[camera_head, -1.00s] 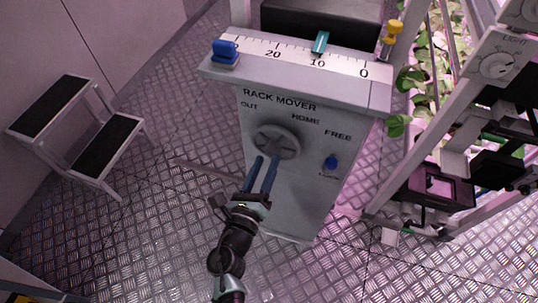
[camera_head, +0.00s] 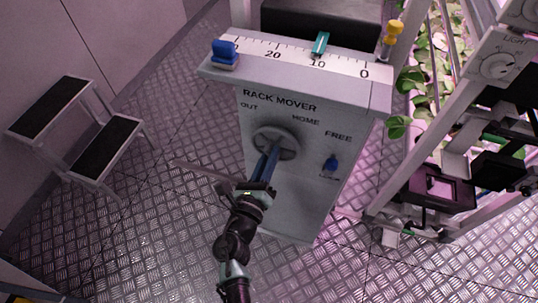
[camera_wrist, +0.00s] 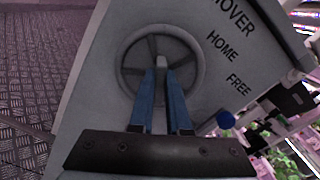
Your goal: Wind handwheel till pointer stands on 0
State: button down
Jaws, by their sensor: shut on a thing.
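The grey handwheel (camera_head: 288,146) is on the front of the rack mover cabinet (camera_head: 290,195); it also shows in the wrist view (camera_wrist: 197,62). My gripper (camera_head: 270,150) reaches it from below with its two blue fingers. In the wrist view the fingertips (camera_wrist: 161,68) are shut on a spoke or grip piece near the wheel's middle; the fingers partly hide it. The teal pointer (camera_head: 320,43) on the white scale (camera_head: 345,66) stands at about 10, with 0 to its right and 20 to its left.
A blue knob (camera_head: 330,162) sits right of the wheel below FREE. A blue block (camera_head: 225,54) and a yellow peg (camera_head: 391,38) stand at the scale's ends. A step stool (camera_head: 117,133) is at left; plant racks (camera_head: 440,125) are at right. Floor between is clear.

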jog(key=shift+f+m, duration=0.1)
jog(key=shift+m, duration=0.3)
jog(key=shift+s+d+f+m+b, duration=0.1)
jog(key=shift+m+b, duration=3.5)
jog(key=shift+m, duration=1.9)
jog(key=shift+w+d+f+m+b, duration=0.15)
jog(key=shift+m+b, duration=3.4)
jog(key=shift+m, duration=1.95)
jog(key=shift+s+f+m+b, duration=0.15)
jog(key=shift+m+b, duration=3.45)
jog(key=shift+m, duration=1.9)
jog(key=c, duration=0.9)
grip_release()
jog(key=shift+r, duration=0.1)
